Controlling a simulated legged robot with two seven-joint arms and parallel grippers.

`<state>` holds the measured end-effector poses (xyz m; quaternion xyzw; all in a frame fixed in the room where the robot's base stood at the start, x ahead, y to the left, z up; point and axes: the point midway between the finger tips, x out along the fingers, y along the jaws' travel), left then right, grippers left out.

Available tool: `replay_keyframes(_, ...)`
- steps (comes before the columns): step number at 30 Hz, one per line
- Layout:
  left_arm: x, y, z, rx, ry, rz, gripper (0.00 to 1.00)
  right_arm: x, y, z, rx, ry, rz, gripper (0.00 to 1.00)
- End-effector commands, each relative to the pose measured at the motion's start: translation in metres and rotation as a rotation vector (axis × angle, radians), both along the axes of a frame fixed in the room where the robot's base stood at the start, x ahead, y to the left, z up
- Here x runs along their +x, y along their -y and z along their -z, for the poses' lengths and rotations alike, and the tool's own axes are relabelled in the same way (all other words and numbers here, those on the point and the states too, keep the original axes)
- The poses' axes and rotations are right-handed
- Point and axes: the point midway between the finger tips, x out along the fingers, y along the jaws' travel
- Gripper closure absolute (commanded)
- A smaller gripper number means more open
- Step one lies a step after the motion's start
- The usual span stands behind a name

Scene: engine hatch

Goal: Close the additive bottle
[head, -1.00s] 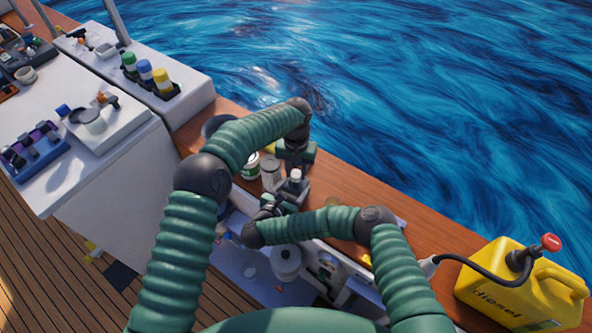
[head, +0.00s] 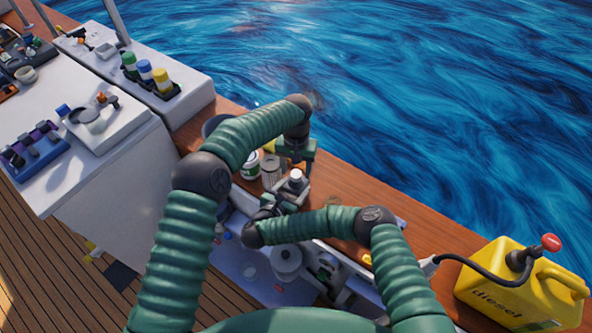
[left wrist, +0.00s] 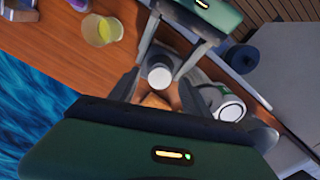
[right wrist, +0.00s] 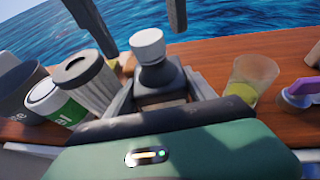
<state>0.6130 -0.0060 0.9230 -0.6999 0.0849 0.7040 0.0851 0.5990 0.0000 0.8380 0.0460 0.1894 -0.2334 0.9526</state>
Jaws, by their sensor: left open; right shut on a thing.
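The additive bottle (right wrist: 160,82) is dark and squarish, with a white cap (right wrist: 148,42) on top of its neck. It stands roughly upright on the wooden ledge; whether the cap is tight cannot be told. The cap also shows in the left wrist view (left wrist: 159,76) and the head view (head: 295,175). My right gripper (right wrist: 158,92) is shut on the bottle's body, a finger on each side. My left gripper (head: 297,161) is above the cap, its fingers pointing down. It is open, with its fingertips apart and clear of the cap in the right wrist view.
A grey ribbed cylinder (right wrist: 88,82), a white-and-green can (right wrist: 62,108) and a dark bucket (right wrist: 18,85) stand close on one side. A cup of yellow liquid (right wrist: 251,76) stands on the other. A yellow diesel canister (head: 522,290) sits at the right. An open hatch lies below the ledge.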

Motion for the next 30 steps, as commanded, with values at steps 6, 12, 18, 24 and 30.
replay_keyframes(6,0.002,0.001,-0.049,-0.001,0.005,0.000,0.44,0.000,0.000,0.001,0.000,-0.001,0.000,1.00)
replay_keyframes(12,0.002,0.001,-0.090,-0.001,0.004,0.000,0.44,0.000,0.000,0.001,0.000,-0.001,0.000,1.00)
replay_keyframes(18,0.002,0.000,-0.108,0.000,0.000,0.001,0.44,0.000,0.000,0.001,0.000,-0.001,0.000,1.00)
replay_keyframes(24,0.002,0.000,-0.109,0.000,0.000,0.001,0.44,0.000,0.000,0.001,0.000,-0.001,0.000,1.00)
replay_keyframes(30,0.002,0.000,-0.108,0.000,0.000,0.001,0.44,0.000,0.000,0.001,0.000,-0.001,0.000,0.17)
